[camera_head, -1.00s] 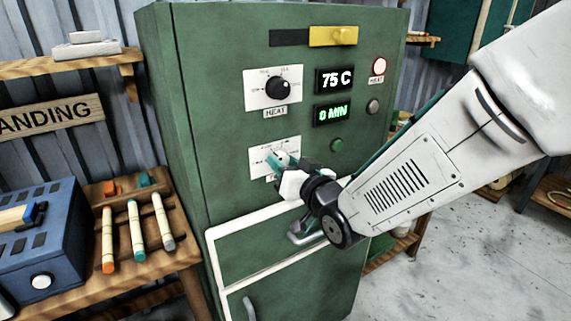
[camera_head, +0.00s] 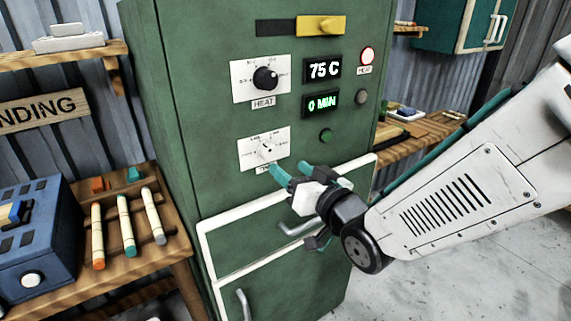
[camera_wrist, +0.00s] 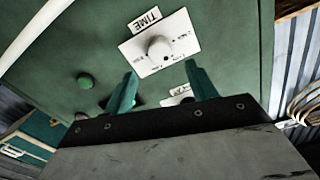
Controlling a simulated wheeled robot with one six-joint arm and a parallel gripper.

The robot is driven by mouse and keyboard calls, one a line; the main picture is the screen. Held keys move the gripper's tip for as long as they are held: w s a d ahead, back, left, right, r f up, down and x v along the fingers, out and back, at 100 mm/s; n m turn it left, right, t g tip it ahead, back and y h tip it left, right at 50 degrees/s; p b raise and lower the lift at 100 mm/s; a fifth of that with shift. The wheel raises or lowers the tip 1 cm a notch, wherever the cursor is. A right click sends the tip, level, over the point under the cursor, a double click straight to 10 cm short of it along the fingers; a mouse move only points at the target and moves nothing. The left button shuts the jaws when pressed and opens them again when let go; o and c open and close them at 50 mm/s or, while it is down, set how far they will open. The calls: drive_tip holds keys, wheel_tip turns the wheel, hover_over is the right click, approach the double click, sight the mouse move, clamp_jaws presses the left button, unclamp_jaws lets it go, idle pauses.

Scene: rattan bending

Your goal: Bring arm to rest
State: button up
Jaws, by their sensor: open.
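My gripper (camera_head: 306,172) is open and empty, with its teal fingertips apart in front of the green cabinet (camera_head: 185,130), just below and right of the lower dial plate. In the wrist view my gripper (camera_wrist: 160,90) has its fingers spread on either side below the white time dial (camera_wrist: 159,48), with nothing between them. The time dial also shows in the head view (camera_head: 267,150), and its knob is clear of the fingers. My white arm reaches in from the right.
The cabinet has a heat dial (camera_head: 265,78), a display reading 75 C (camera_head: 323,68), a display reading 0 MIN (camera_head: 321,103), a green button (camera_head: 326,136) and a yellow slider (camera_head: 320,25). Colour-tipped sticks (camera_head: 126,225) lie on a wooden bench beside a blue box (camera_head: 35,240). Grey floor is open at right.

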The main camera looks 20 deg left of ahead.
drive_tip(key=shift+d, duration=0.1)
wheel_tip(320, 180, down, 8)
drive_tip(key=d+f+g+h, duration=0.1)
drive_tip(key=d+g+h, duration=0.2)
drive_tip(key=h, duration=0.2)
drive_tip(key=s+d+f+g+h, duration=0.25)
drive_tip(key=d+h, duration=0.25)
drive_tip(key=d, duration=0.5)
drive_tip(key=s+d+r+m+g+h, duration=0.1)
drive_tip(key=s+d+r+m, duration=0.1)
drive_tip(key=s+d+r, duration=0.2)
drive_tip(key=s+d+r+m+g+h, duration=0.1)
drive_tip(key=s+d+r, duration=0.3)
drive_tip(key=s+d, duration=0.4)
drive_tip(key=s+d+r+m+g+h, duration=0.1)
drive_tip(key=s+d+r+m, duration=0.3)
drive_tip(key=d, duration=1)
drive_tip(key=s+r+g, duration=0.1)
drive_tip(key=s, duration=0.1)
drive_tip(key=shift+s+g+h, duration=0.35)
drive_tip(key=shift+h, duration=0.05)
